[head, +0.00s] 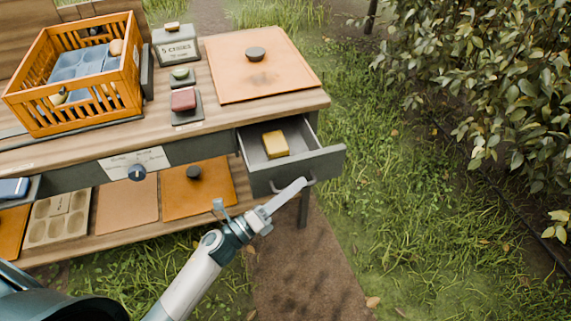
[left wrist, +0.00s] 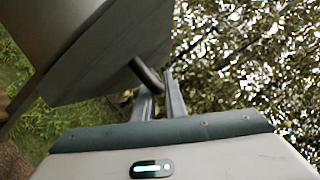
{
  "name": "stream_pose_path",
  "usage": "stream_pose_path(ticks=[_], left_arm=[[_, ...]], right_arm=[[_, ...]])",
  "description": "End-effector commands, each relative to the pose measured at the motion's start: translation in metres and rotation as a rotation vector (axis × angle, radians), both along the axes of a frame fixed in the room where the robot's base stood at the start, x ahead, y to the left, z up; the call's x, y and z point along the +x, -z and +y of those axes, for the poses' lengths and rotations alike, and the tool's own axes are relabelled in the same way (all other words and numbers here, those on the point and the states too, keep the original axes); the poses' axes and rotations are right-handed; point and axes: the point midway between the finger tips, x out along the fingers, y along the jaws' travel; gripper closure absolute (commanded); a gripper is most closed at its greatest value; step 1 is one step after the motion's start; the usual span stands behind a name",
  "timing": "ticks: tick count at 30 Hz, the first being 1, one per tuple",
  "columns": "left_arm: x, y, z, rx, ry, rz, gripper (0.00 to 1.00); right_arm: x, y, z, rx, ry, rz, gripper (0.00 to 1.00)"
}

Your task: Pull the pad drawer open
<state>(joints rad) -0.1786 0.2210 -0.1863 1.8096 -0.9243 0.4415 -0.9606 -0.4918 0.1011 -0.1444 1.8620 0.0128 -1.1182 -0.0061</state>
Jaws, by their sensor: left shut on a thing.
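The pad drawer (head: 328,163) is a dark grey drawer under the right end of the wooden bench, and it stands pulled out. A yellow pad (head: 275,144) lies inside it. My left gripper (head: 293,191) is at the drawer's front and shut on its bar handle (head: 309,183). In the left wrist view the two fingers (left wrist: 160,97) close around the dark handle (left wrist: 146,74), beside the drawer front (left wrist: 115,55). The fingers hide part of the handle. My right gripper is not in view.
On the bench (head: 220,115) stand an orange crate (head: 75,112), a scale-like box (head: 177,46), a red pad (head: 183,99) and an orange board (head: 285,80) with a dark knob. A lower shelf holds more boards (head: 210,200). Grass and leafy bushes (head: 490,90) lie to the right.

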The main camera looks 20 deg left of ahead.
Motion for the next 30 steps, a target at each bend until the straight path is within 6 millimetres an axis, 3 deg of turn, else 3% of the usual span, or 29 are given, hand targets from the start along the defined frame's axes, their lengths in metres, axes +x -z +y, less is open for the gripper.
stream_pose_path(ticks=[6, 13, 19, 30], left_arm=[[-0.050, 0.001, -0.034, -0.003, 0.000, 0.004, 1.00], [-0.086, 0.001, -0.057, -0.001, -0.001, 0.003, 1.00], [-0.099, 0.001, -0.067, 0.001, -0.001, 0.002, 1.00], [-0.102, 0.001, -0.068, 0.002, -0.001, 0.001, 1.00]], right_arm=[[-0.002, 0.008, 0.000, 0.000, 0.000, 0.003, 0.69], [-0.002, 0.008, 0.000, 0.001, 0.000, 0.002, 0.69], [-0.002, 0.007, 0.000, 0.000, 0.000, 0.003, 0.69], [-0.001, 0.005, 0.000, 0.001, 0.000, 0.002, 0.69]])
